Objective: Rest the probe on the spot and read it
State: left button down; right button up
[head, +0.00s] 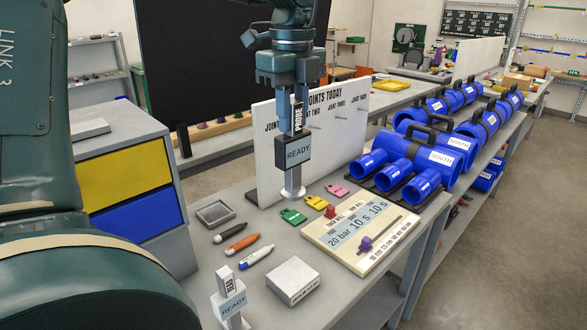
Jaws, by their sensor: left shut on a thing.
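My left gripper (290,90) points straight down at the upper middle of the head view and is shut on the probe. The probe (294,152) hangs upright from the fingers, with a black grip lettered PROBE and a grey screen reading READY. Its round silver foot (293,193) is in front of the white joints board, over the bench. I cannot tell whether the foot touches anything. No marked spot can be made out under it. My right gripper is not in view.
The grey bench (335,300) holds coloured tags (316,203), pens (236,239), a small tray (215,213), a white box (293,281), a second device reading READY (232,304) and a settings board (362,231). The white joints board (345,130) stands behind. Blue pipe fittings (408,170) lie to the right.

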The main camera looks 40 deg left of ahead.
pick_arm(q)
send_over(293, 182)
jog(key=w+a, duration=0.2)
notch_tip(293, 182, down, 5)
jog(key=shift+s+d, duration=0.1)
jog(key=f, duration=0.5)
jog(key=f+b, duration=0.1)
jog(key=f, duration=0.2)
jog(key=shift+s+d+f, duration=0.25)
jog(key=shift+w+f, duration=0.1)
jog(key=shift+f, duration=0.2)
jog(key=shift+r, duration=0.1)
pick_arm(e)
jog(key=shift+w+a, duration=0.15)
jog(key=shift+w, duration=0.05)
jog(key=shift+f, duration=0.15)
